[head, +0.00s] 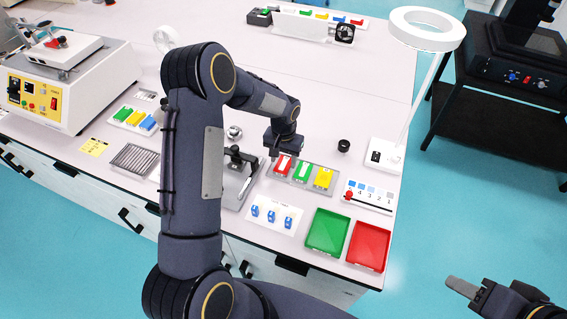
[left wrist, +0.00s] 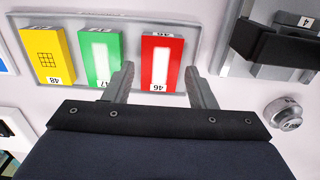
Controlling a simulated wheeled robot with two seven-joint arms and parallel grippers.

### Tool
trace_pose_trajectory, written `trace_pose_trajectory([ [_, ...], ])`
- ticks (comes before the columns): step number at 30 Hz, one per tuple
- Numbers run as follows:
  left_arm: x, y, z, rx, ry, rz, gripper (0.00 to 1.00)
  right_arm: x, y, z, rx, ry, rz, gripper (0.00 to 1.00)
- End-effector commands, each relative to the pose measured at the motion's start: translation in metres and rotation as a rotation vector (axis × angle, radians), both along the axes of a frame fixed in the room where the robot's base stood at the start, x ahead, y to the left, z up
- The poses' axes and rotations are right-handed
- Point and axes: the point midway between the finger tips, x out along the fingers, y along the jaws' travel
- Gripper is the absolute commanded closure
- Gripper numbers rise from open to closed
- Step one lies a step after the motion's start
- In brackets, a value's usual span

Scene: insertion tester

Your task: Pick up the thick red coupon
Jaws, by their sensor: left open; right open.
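In the left wrist view the red coupon (left wrist: 161,62) has a white stripe and a label reading 46. My left gripper (head: 273,155) is over the tray by the red coupon. In the left wrist view its fingers (left wrist: 158,85) are open, one on either side of the red coupon's near end, with nothing gripped. My right gripper (head: 463,287) is at the lower right, off the bench, and looks empty.
A black-handled clamp fixture (head: 238,170) stands left of the coupon tray. A green bin (head: 327,232) and a red bin (head: 368,246) sit at the front edge. A ring lamp (head: 427,28) rises at the right. A round metal knob (left wrist: 284,113) is near the gripper.

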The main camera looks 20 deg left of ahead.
Motion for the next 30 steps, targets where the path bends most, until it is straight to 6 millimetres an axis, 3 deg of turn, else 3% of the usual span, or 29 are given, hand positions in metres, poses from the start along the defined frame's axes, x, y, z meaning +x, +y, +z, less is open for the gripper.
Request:
trace_pose_trajectory([
  [4, 0.0, 0.0, -0.014, 0.0, 0.0, 0.002, 0.49, 0.0, 0.0, 0.004, 0.0, 0.0, 0.0, 0.55],
  [11, 0.0, 0.0, -0.017, 0.0, -0.002, 0.001, 0.49, 0.0, 0.0, 0.004, 0.0, 0.0, 0.0, 0.55],
  [19, 0.0, 0.0, -0.017, 0.0, -0.001, 0.001, 0.82, 0.0, 0.0, 0.004, 0.0, 0.0, 0.0, 0.55],
  [30, 0.001, 0.0, -0.011, 0.0, -0.004, 0.001, 0.83, 0.0, 0.0, 0.003, 0.0, 0.0, 0.0, 0.55],
])
